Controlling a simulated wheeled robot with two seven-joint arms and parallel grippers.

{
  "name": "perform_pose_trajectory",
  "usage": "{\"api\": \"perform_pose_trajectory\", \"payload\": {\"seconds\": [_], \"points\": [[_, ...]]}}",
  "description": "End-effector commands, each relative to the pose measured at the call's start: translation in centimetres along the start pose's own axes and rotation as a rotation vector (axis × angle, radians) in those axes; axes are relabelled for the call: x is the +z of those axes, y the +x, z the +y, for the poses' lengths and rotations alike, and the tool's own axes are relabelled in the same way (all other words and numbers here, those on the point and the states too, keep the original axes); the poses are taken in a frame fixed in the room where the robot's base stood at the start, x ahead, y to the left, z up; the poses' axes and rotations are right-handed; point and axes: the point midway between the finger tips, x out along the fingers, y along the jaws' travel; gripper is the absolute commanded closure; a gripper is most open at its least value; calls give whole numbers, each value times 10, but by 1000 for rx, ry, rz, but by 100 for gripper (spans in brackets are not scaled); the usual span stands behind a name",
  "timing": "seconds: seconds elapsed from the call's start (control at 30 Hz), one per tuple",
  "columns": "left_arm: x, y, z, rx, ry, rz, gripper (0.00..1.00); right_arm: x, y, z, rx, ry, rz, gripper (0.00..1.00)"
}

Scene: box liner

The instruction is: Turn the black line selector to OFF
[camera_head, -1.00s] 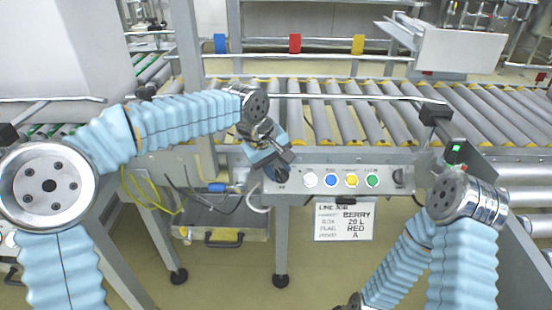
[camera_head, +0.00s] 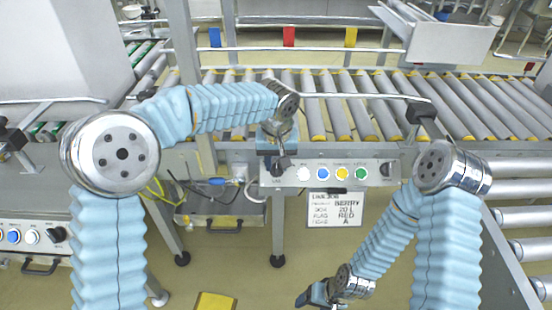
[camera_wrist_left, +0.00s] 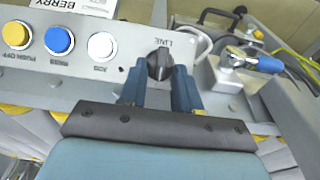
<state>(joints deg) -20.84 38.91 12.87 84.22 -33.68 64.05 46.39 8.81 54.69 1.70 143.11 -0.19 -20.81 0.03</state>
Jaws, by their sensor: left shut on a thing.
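The black line selector (camera_wrist_left: 160,62) sits at one end of the grey button panel, beside the printed word LINE in the left wrist view. It also shows at the panel's left end in the head view (camera_head: 280,164), partly hidden by my left gripper (camera_head: 279,157). In the left wrist view, my left gripper (camera_wrist_left: 158,80) has its blue fingers on either side of the selector, shut on it. Its position marks are too small or hidden to read. My right gripper (camera_head: 318,294) is low at the bottom of the head view, away from the panel; its jaws are unclear.
White (camera_head: 304,174), blue (camera_head: 323,174), yellow (camera_head: 342,174) and green (camera_head: 361,174) buttons line the panel, with another black knob (camera_head: 386,170) at its right end. A job sign (camera_head: 335,208) hangs below. The roller conveyor (camera_head: 350,117) runs behind.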

Motion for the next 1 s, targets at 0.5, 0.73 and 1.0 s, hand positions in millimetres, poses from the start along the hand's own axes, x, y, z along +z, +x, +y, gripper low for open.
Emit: {"api": "perform_pose_trajectory", "payload": {"seconds": [0.5,0.73,1.0], "points": [[1,4,-1,-7,4,-6,70,0,0,0,0,0,0,27],[1,3,-1,-6,3,-4,62,0,0,0,0,0,0,27],[0,-1,0,-3,3,0,62,0,0,0,0,0,0,27]]}}
